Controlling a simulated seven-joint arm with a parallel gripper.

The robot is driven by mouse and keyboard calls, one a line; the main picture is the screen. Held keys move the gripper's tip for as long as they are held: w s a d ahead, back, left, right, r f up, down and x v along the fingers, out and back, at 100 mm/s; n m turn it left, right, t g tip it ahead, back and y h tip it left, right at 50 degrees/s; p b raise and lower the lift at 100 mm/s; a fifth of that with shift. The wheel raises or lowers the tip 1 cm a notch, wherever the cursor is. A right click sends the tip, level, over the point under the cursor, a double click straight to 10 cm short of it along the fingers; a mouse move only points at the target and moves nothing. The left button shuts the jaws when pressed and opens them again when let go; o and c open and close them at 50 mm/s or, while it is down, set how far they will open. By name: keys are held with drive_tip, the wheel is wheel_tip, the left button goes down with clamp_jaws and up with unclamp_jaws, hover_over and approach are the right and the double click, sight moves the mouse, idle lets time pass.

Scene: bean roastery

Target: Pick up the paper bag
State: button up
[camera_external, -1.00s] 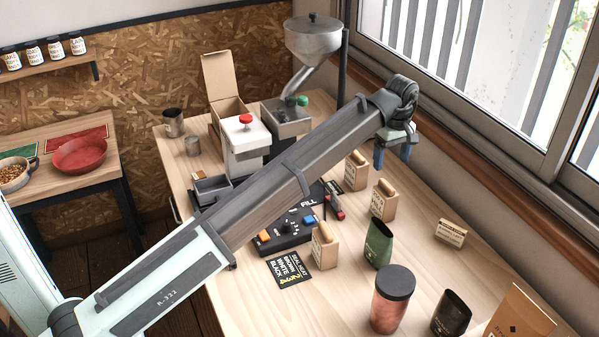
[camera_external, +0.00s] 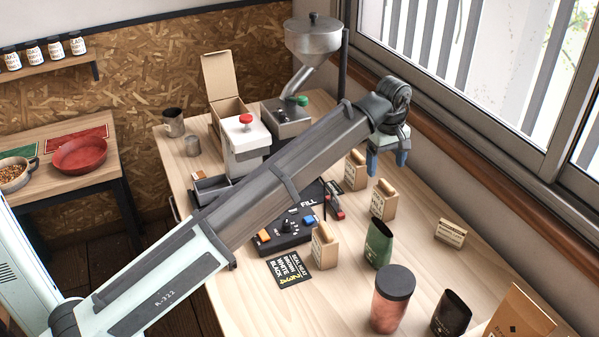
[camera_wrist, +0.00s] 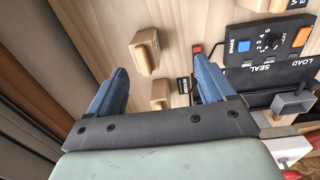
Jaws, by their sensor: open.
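A larger brown paper bag (camera_external: 520,316) stands at the bottom right. My gripper (camera_external: 387,163) is open, its blue fingers pointing down above the table near the first two bags. In the wrist view my gripper (camera_wrist: 160,68) has one small bag (camera_wrist: 160,92) between the fingers, partly hidden by the gripper body.
The black sealer (camera_external: 287,234) with knob and buttons sits left of the bags. A green pouch (camera_external: 378,244), lidded tumbler (camera_external: 392,300) and dark pouch (camera_external: 452,315) stand nearer the front. A small labelled block (camera_external: 451,233) is by the window wall.

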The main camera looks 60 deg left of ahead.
approach(326, 241)
drive_tip(key=shift+w+a+m, duration=0.3)
drive_tip(key=shift+w+a, duration=0.75)
drive_tip(key=shift+a, duration=0.2)
drive_tip(key=shift+f+g, duration=0.15)
drive_tip(key=shift+g, duration=0.15)
drive_tip(key=shift+s+a+f, duration=0.1)
drive_tip(key=shift+a+f, duration=0.05)
drive_tip(key=shift+f, duration=6.55)
drive_tip(key=c, duration=1.3)
drive_tip(key=shift+c, duration=0.4)
drive_tip(key=shift+r, duration=0.2)
